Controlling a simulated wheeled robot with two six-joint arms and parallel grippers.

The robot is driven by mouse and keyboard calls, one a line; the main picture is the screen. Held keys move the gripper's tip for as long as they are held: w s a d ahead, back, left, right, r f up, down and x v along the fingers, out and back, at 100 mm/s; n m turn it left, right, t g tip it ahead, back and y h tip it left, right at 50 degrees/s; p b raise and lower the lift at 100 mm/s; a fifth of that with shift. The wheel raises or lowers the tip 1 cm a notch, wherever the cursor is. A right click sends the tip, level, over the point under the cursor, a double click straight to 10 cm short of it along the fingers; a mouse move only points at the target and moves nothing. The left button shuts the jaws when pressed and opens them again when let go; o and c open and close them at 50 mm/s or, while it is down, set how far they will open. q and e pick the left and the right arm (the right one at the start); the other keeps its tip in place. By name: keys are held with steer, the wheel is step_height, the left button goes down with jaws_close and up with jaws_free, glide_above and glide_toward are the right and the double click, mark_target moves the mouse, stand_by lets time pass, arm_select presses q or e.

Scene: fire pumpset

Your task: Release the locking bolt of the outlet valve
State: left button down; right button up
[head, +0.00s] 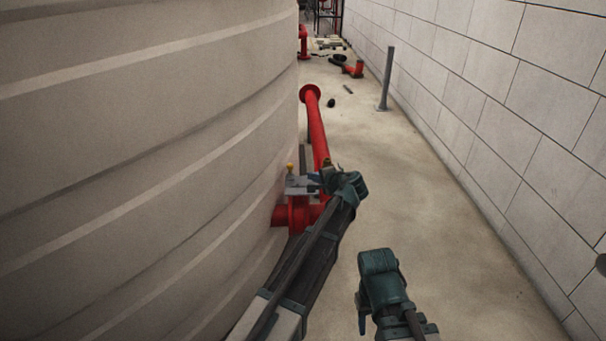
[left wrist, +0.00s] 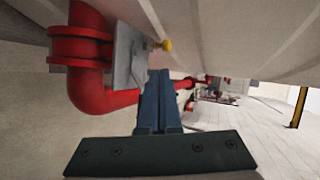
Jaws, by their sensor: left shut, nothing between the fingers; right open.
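The outlet valve (head: 298,212) is red and sits on a red pipe low beside the large tank. A grey metal plate (head: 299,186) is mounted on it, and a small yellow knob (head: 290,167), seemingly the locking bolt, sticks out at the plate. In the left wrist view the plate (left wrist: 131,58) and knob (left wrist: 165,45) are just beyond my fingertips. My left gripper (head: 314,177) is right of the knob, close to the plate. Its blue fingers (left wrist: 159,75) are shut and empty, apart from the knob. My right gripper (head: 361,312) is open and empty, low over the floor.
The ribbed tank (head: 150,130) fills the left side. A red pipe (head: 316,125) runs away from the valve. A block wall (head: 520,120) bounds the right, with a grey post (head: 386,80) near it. The floor (head: 430,230) between is clear; loose items lie farther back.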

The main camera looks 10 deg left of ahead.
arm_select(q)
steer(key=b, duration=0.4)
glide_toward(291, 168)
steer(key=shift+w+a+f, duration=0.15)
steer(key=shift+w+f, duration=0.15)
steer(key=shift+f, duration=0.3)
steer(key=shift+w+a+f, duration=0.15)
steer(key=shift+w+f, duration=0.2)
steer(key=shift+f, duration=0.2)
steer(key=shift+w+a+f, duration=0.2)
steer(key=shift+w+a, duration=1.4)
steer(key=shift+a, duration=0.05)
steer(key=w, duration=0.3)
steer(key=shift+a, duration=0.4)
